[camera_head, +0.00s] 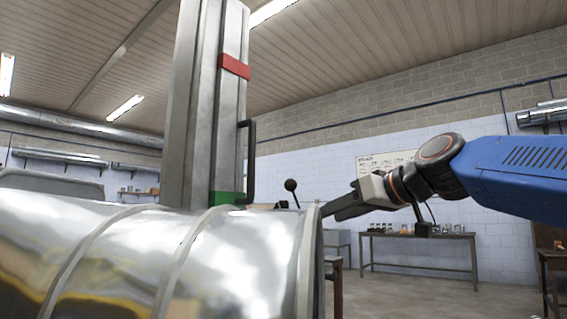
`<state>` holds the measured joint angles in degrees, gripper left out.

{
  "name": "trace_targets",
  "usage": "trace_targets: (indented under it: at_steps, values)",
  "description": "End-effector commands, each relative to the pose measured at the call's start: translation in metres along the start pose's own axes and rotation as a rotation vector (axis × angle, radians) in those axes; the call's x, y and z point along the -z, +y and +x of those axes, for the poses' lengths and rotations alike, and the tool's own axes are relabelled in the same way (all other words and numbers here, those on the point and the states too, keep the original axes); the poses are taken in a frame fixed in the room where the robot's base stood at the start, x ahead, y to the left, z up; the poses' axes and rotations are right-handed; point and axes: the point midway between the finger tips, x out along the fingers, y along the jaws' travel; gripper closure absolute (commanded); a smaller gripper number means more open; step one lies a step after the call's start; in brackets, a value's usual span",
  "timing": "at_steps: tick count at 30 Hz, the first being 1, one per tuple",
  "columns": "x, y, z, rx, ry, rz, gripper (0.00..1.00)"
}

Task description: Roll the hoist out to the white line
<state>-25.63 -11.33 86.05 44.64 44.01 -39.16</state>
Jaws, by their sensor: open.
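The hoist's tall grey metal mast (206,110) stands upright left of centre, with a red band (235,66) high up and a green band (227,198) low down. A black vertical handle (251,162) is fixed on its right side. The hoist's base and wheels are hidden behind a large shiny duct (245,250) in front. My gripper (335,208) is open and empty, reaching in from the right. Its fingers point left, near the duct's right end and to the right of the handle; whether they touch the duct I cannot tell. No white line shows.
A workbench (420,237) with jars stands by the back wall, with another table (556,262) at the right edge. Bare floor (430,298) shows between the duct and the tables.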

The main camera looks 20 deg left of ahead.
Motion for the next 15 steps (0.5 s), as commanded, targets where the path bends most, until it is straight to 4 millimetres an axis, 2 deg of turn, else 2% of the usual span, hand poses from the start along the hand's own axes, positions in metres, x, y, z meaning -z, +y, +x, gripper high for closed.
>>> trace_targets:
  at_steps: [1,3,6,9,12,15]
  values:
    - [0.028,-0.013,0.015,0.04,0.043,-0.023,0.53]
    - [0.064,-0.031,0.028,0.086,0.104,-0.054,0.53]
    - [0.105,-0.054,0.042,0.142,0.178,-0.088,0.53]
    - [0.133,-0.071,0.051,0.179,0.235,-0.113,0.53]
    - [0.149,-0.082,0.055,0.202,0.267,-0.126,0.53]
    - [0.156,-0.087,0.059,0.21,0.281,-0.131,0.53]
